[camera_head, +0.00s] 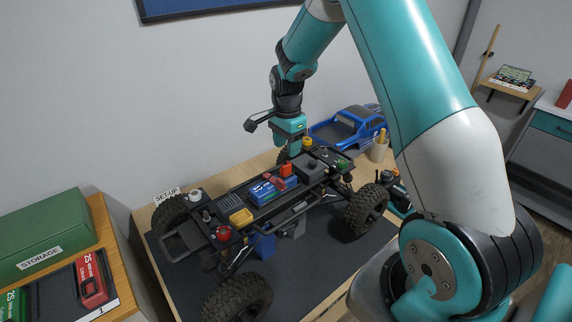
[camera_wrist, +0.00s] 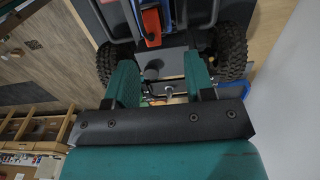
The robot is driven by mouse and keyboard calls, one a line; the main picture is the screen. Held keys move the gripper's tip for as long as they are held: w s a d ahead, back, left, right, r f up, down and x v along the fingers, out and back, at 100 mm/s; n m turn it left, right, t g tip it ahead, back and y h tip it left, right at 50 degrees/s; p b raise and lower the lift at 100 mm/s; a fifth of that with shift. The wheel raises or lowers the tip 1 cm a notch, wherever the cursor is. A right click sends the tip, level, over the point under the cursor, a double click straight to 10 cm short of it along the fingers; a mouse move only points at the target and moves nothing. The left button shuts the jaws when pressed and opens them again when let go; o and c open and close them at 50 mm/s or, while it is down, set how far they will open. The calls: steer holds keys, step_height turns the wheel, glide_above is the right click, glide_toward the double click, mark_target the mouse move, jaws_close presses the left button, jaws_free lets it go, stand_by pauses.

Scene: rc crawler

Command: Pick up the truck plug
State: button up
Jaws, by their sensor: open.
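The crawler chassis (camera_head: 320,187) stands on a dark mat with its wheels on. A blue battery pack (camera_head: 262,193) lies in its middle, with an orange-red connector (camera_head: 286,170) at its far end and a red piece beside it. The orange block also shows in the wrist view (camera_wrist: 151,28), ahead of the fingers. I cannot tell for sure which piece is the truck plug. My gripper (camera_head: 294,152) hangs over the far end of the chassis, beyond the orange connector. In the wrist view my gripper (camera_wrist: 158,85) is open, with no object held between its fingers.
A blue truck body (camera_head: 347,127) and a tan cup (camera_head: 379,150) stand behind the chassis. A yellow block (camera_head: 241,217) and a red cap (camera_head: 223,232) sit on the near end.

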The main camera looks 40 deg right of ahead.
mark_target(288, 162)
steer(key=f+p, duration=0.2)
steer(key=f, duration=0.1)
steer(key=s+f+p, duration=0.1)
steer(key=f, duration=0.1)
steer(key=shift+a+f, duration=0.15)
steer(key=shift+f, duration=0.1)
steer(key=shift+w+f, duration=0.1)
steer(key=shift+f, duration=0.25)
steer(key=shift+c, duration=0.5)
jaws_close()
